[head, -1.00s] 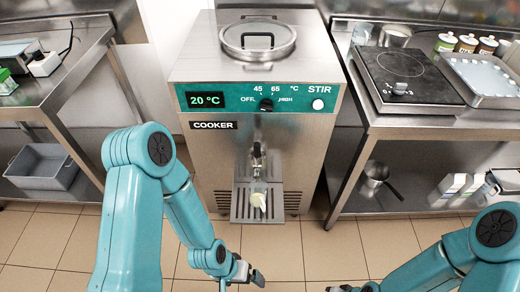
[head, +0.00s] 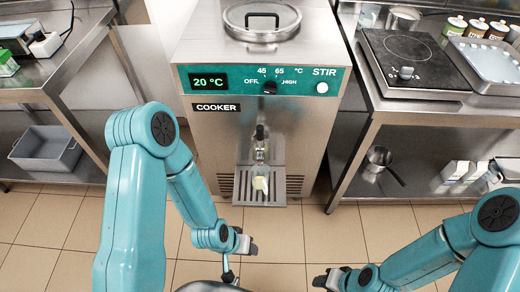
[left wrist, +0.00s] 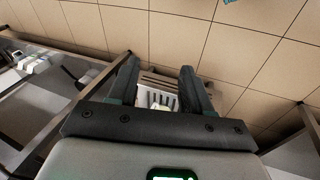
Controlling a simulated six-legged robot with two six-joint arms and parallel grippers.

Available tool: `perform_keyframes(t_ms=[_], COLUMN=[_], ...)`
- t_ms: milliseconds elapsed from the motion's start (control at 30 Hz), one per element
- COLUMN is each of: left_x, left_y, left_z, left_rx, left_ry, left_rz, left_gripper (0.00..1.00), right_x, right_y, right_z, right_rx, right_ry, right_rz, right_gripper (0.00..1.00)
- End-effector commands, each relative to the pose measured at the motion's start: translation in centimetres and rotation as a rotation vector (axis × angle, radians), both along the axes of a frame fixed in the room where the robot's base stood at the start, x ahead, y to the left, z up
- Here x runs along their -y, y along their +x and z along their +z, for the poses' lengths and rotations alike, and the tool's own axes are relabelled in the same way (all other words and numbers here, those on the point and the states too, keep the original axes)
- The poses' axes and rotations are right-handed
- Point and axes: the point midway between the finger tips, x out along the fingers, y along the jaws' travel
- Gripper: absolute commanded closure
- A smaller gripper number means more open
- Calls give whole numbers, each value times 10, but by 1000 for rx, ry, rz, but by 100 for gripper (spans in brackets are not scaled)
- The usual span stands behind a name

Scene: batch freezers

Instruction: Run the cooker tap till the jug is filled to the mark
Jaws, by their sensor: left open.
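The steel cooker (head: 215,140) stands ahead in the head view, its display reading 20 °C. Its tap (head: 260,145) with a dark upright handle is on the front, above a slotted drip tray (head: 243,193). A small pale, yellowish thing (head: 260,184) is below the spout; I cannot tell whether it is the jug, and no fill mark is readable. My left gripper (head: 246,246) is in front of and below the tray, empty. In the left wrist view its fingers (left wrist: 160,78) are apart, with the tray beyond. My right gripper (head: 330,279) is low, right of centre.
A bench on the right holds a hotplate (head: 405,62) and a metal tray (head: 492,65), with a saucepan (head: 378,160) on its lower shelf. A left bench has a grey bin (head: 45,150) below. Tiled floor (head: 290,235) before the cooker is clear.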

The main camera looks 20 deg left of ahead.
Motion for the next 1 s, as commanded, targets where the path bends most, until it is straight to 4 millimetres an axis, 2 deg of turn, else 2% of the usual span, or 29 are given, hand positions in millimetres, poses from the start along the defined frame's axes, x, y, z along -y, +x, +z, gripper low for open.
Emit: perform_keyframes(t_ms=[67, 100, 167, 200, 267, 300, 333, 433, 500, 600, 700, 833, 1000], left_x=[-25, -44, -71, -86, -103, -108, -108, -90, -66, -26, 4, 19, 8], left_y=[44, 71, 111, 136, 169, 188, 199, 216, 219, 222, 221, 220, 238], left_z=[3, 5, 9, 15, 31, 43, 54, 85, 97, 99, 101, 104, 105], left_rx=[159, 256, 408, 512, 668, 776, 852, 1037, 1121, 1190, 1237, 1258, 1258], left_ry=[99, 173, 303, 395, 537, 634, 704, 848, 868, 811, 759, 732, 732], left_rz=[93, 153, 233, 281, 353, 404, 443, 552, 603, 605, 570, 550, 551], left_gripper=[50, 50, 50, 50, 50, 50, 50, 50, 50, 50, 50, 50, 50], right_x=[0, 0, 0, 0, 0, 0, 0, 0, 0, 0, 0, 0, 0], right_y=[0, 0, 0, 0, 0, 0, 0, 0, 0, 0, 0, 0, 0], right_z=[0, -3, -17, -30, -52, -71, -86, -128, -152, -176, -189, -192, -192], right_rx=[0, 0, 1, 0, 0, 0, -1, -1, -1, -1, 0, 0, 0], right_ry=[0, 0, 0, 0, 0, 0, 0, 0, 0, 0, 0, 0, 0], right_rz=[0, 0, 0, 0, 0, 0, 0, 0, 0, 0, 0, 0, 0], right_gripper=[57, 57, 57, 57, 57, 57, 57, 57, 57, 57, 57, 57, 57])
